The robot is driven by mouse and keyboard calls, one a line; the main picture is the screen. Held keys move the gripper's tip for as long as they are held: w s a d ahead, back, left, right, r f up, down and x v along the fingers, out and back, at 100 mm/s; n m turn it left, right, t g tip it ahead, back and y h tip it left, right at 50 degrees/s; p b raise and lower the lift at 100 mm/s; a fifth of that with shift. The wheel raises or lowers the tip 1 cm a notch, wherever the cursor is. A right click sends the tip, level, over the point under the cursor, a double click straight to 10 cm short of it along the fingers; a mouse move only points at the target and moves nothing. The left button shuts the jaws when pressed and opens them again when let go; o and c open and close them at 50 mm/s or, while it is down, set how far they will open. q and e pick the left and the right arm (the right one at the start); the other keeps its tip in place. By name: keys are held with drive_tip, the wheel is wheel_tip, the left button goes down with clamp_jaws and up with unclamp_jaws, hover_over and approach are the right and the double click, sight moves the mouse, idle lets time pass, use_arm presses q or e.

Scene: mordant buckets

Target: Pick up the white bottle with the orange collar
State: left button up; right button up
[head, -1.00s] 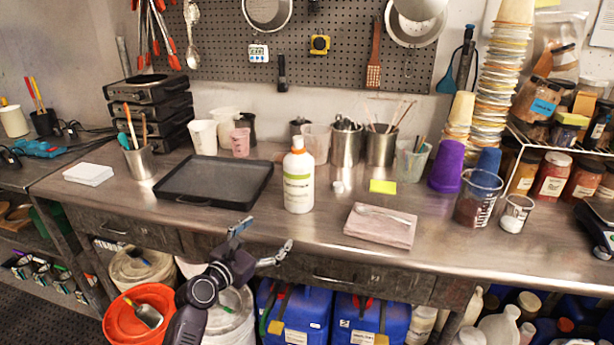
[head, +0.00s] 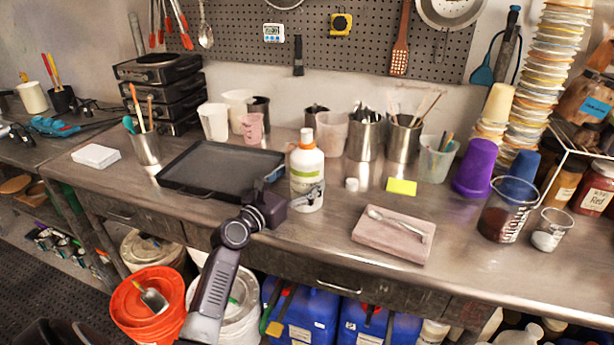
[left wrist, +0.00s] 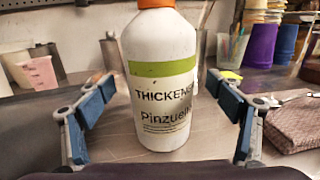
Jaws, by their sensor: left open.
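The white bottle with the orange collar (head: 307,168) stands upright on the steel bench, right of the black tray. It also fills the middle of the left wrist view (left wrist: 160,85), where its label reads "THICKENE…" above a second line. My left gripper (head: 296,186) is at the bottle's lower body at the bench's front side. In the left wrist view its two blue-padded fingers (left wrist: 163,115) are open, one on each side of the bottle, with gaps between pads and bottle. My right gripper is not in view.
A black tray (head: 205,172) lies close left of the bottle. A folded pink cloth (head: 390,240) with a spoon lies to the right. A small white cap (head: 352,184) and yellow notes (head: 401,187) sit near the bottle. Metal canisters (head: 364,138) stand behind.

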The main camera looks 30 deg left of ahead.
use_arm(q)
drive_tip(key=w, duration=0.3)
drive_tip(key=shift+f, duration=0.1)
drive_tip(key=shift+w, duration=0.2)
drive_tip(key=c, duration=1.8)
drive_tip(key=shift+c, duration=0.2)
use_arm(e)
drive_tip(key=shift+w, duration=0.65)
use_arm(q)
drive_tip(key=shift+r, duration=0.3)
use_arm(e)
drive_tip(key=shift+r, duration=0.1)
